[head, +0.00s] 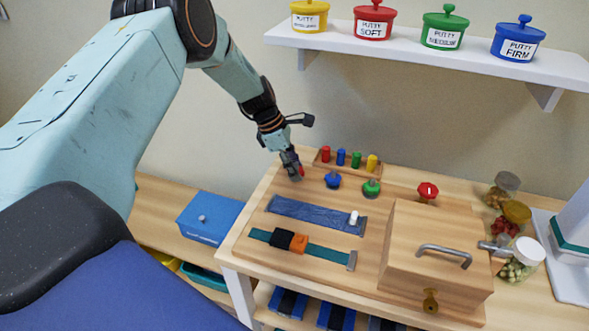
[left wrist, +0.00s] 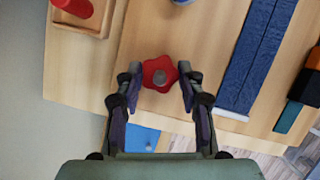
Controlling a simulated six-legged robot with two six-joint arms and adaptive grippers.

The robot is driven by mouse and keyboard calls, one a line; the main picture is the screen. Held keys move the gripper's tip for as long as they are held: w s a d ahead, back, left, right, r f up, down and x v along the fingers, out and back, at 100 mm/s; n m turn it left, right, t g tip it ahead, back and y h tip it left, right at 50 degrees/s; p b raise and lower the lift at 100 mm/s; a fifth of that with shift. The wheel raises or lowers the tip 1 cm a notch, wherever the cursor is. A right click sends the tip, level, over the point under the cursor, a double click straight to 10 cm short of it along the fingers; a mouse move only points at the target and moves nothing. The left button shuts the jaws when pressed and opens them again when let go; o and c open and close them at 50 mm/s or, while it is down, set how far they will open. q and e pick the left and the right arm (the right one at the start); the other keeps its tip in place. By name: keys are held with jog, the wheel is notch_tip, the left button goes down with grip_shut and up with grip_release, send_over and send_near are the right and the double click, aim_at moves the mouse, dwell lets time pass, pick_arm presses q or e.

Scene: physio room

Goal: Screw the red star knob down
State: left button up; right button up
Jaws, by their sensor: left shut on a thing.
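The red star knob (left wrist: 160,74) sits between the fingertips of my left gripper (left wrist: 160,84) in the left wrist view. The knob has a grey centre and stands over the wooden board. My left gripper (head: 293,168) is shut on it, one finger on each side, pointing down at the board's back left corner. In the head view only a bit of red shows by the fingers. The knob's thread and underside are hidden. My right gripper is not in view.
A blue knob (head: 333,181) and a green knob (head: 371,188) stand right of the gripper. A peg rack (head: 345,168) is close behind. A denim strip (head: 312,215) lies in front. A wooden box (head: 430,255) stands right, below a shelf of putty pots (head: 400,43).

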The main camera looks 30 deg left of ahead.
pick_arm(q)
jog(key=m+g+b, duration=0.1)
jog(key=m, duration=0.1)
jog(key=m+g+b, duration=0.1)
jog(key=m+b, duration=0.1)
jog(key=m, duration=0.1)
jog(key=shift+w+a+f, duration=0.1)
jog(key=shift+w+f, duration=0.05)
jog(key=shift+w, duration=0.05)
jog(key=shift+w+m+g+b, duration=0.1)
jog(key=shift+m+g+b, duration=0.6)
jog(key=shift+m+b, duration=0.8)
jog(key=shift+r+m, duration=0.2)
jog(key=shift+m, duration=0.2)
jog(key=o, duration=1.2)
